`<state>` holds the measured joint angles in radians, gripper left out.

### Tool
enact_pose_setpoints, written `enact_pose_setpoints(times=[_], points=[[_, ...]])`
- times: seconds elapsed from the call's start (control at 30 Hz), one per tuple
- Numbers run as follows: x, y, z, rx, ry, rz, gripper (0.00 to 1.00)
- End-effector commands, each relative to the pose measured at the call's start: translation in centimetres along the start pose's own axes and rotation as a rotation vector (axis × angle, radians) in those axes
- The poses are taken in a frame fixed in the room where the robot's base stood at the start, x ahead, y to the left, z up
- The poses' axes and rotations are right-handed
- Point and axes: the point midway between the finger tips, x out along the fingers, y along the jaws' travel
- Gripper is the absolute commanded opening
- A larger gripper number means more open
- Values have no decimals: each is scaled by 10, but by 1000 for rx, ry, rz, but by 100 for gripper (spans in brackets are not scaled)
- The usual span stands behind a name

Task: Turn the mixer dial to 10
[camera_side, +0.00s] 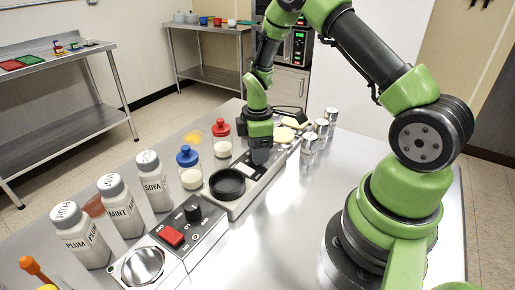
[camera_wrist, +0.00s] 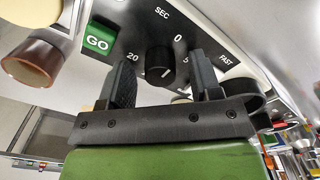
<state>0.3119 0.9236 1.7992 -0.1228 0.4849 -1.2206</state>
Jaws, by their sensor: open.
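A black dial (camera_wrist: 160,65) stands on a dark panel marked SEC, 0, 5 and 20 in the wrist view. A light mark shows on the dial's lower part; which number it points to is unclear. The panel's lower part is hidden by my gripper. My gripper (camera_wrist: 161,59) is open, one finger on each side of the dial, with gaps visible. In the side view my gripper (camera_side: 260,154) is low over the long grey mixer base (camera_side: 240,202), behind the black bowl (camera_side: 227,184), and hides the dial.
A green GO button (camera_wrist: 97,43) sits left of the dial. A nearer unit has a red switch (camera_side: 171,236) and another black knob (camera_side: 193,213). Jars with blue (camera_side: 188,155) and red (camera_side: 220,127) lids and white bottles (camera_side: 118,207) stand left. Metal cans (camera_side: 309,148) stand right. The front right table is clear.

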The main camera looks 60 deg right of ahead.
Motion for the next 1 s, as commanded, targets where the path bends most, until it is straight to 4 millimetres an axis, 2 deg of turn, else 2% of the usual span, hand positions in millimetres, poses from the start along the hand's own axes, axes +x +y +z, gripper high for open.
enact_pose_setpoints(times=[0.3, 0.37, 0.53, 0.8, 1.0], points=[[4, 0, 0, 0, 1, 1, 58], [4, 0, 0, 0, 1, 1, 46], [4, 0, 0, 0, 0, 0, 9], [3, 0, 0, 18, 0, 1, 9], [3, 0, 0, 100, 0, 1, 9]])
